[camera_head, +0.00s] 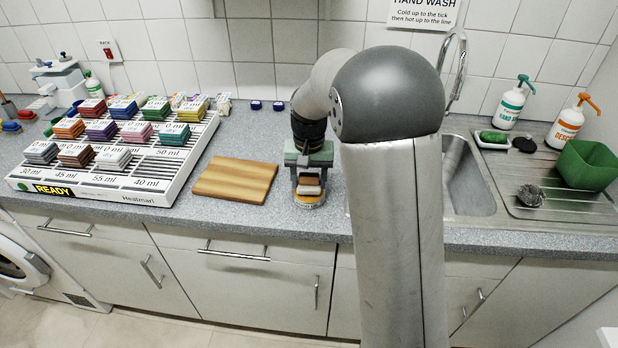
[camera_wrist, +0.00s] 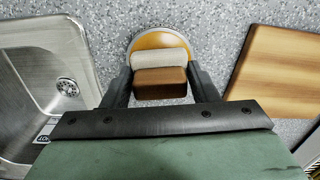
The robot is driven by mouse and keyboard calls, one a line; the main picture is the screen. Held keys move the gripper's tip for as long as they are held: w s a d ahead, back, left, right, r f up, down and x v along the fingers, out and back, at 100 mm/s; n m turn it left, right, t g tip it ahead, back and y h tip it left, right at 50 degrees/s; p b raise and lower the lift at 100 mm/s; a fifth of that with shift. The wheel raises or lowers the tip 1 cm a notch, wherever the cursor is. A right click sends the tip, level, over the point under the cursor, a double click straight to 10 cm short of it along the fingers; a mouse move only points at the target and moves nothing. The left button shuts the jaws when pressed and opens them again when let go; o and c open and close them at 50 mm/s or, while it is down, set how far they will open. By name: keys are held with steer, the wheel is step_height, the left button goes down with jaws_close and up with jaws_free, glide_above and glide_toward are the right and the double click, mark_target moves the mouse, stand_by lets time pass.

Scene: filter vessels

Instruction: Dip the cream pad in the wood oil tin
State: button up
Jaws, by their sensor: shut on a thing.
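My gripper (camera_wrist: 160,88) is shut on the cream pad, a brown block with a cream part (camera_wrist: 159,57) along its far side in the wrist view. The fingers clasp the block from both sides. The wood oil tin (camera_wrist: 146,41) is round, with a pale rim and orange-yellow inside. It lies directly behind the pad in the wrist view, partly hidden by it. In the head view the tin (camera_head: 308,204) stands on the counter below my gripper (camera_head: 309,178). I cannot tell whether the pad touches the oil.
A wooden board (camera_head: 236,180) lies left of the tin. The steel sink (camera_head: 468,180) is to the right, partly behind my arm. A white rack (camera_head: 170,168) with several coloured blocks stands at the left. The counter's front edge is close to the tin.

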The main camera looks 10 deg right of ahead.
mark_target(309, 174)
steer(key=shift+f, duration=0.45)
stand_by(1.1)
steer(key=shift+r+p, duration=2.3)
steer(key=shift+r, duration=1.3)
